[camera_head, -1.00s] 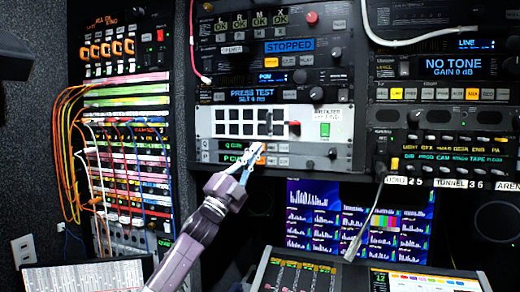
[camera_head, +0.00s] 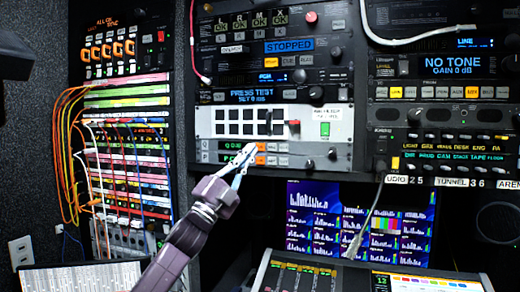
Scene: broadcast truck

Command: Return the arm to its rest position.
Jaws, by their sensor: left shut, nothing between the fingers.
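My left arm (camera_head: 180,245) comes up from the bottom left of the head view. Its gripper (camera_head: 249,152) is shut and empty. The fingertips show in front of the lower left of the rack panel with small green displays and orange buttons (camera_head: 272,147). I cannot tell whether they touch it. My right gripper is not in view.
A patch bay with orange, white and blue cables (camera_head: 125,160) stands on the left. A monitor with bar graphs (camera_head: 312,215) sits below the rack. A mixing console (camera_head: 310,275) fills the bottom right. A loose grey cable (camera_head: 364,222) hangs before the monitor.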

